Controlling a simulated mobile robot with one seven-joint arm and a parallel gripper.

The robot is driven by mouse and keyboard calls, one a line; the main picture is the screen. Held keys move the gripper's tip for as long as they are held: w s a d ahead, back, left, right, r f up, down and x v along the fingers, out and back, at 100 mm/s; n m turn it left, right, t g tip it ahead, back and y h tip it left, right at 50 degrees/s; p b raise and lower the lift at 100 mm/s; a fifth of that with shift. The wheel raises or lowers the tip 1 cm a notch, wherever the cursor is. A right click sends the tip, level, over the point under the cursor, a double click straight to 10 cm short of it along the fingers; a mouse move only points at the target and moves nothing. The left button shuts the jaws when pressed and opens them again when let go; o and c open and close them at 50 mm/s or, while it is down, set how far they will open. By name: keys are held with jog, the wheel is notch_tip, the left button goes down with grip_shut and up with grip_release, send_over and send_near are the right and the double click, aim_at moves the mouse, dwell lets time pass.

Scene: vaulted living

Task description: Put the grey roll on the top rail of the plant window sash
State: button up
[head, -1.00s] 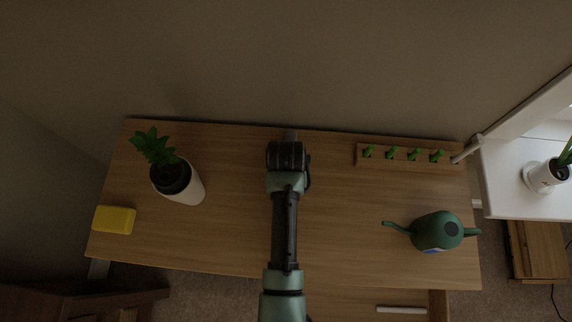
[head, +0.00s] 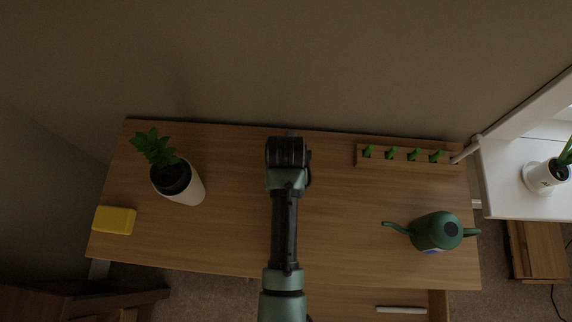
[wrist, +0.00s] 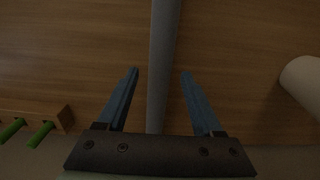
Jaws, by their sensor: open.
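The grey roll (wrist: 163,60) is a long, thin grey bar in the wrist view. It runs from the top edge down between my two fingers, over the wooden desktop. My gripper (wrist: 160,72) is open, with one blue finger on each side of the roll and a gap to both. In the head view my gripper (head: 288,145) is over the back middle of the desk, and my arm hides most of the roll. The window with a potted plant (head: 547,175) on its white sill is at the far right. Its sash is only partly in view, and I cannot make out the top rail.
The wooden desk (head: 335,230) holds a plant in a white pot (head: 188,190), a yellow block (head: 114,220), a rack with green pegs (head: 400,158) and a green watering can (head: 437,231). The wall (head: 280,60) stands close behind. The desk's middle is clear beside my arm.

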notch_tip(320, 180, up, 10)
jog(key=shift+f, duration=0.2)
jog(key=shift+o, duration=0.5)
jog(key=shift+r, duration=0.25)
jog(key=shift+t, duration=0.9)
jog(key=f, duration=0.5)
jog(key=f+p, duration=0.1)
jog(key=f, duration=0.1)
jog(key=shift+s+a+f, duration=0.3)
jog(key=shift+s, duration=0.05)
jog(key=shift+w+d+f, duration=0.15)
jog(key=shift+f, duration=1.15)
jog(key=shift+w+d+f, duration=0.1)
jog(key=shift+d+f, duration=0.05)
jog(key=shift+f, duration=1.15)
jog(key=shift+c, duration=0.3)
grip_shut()
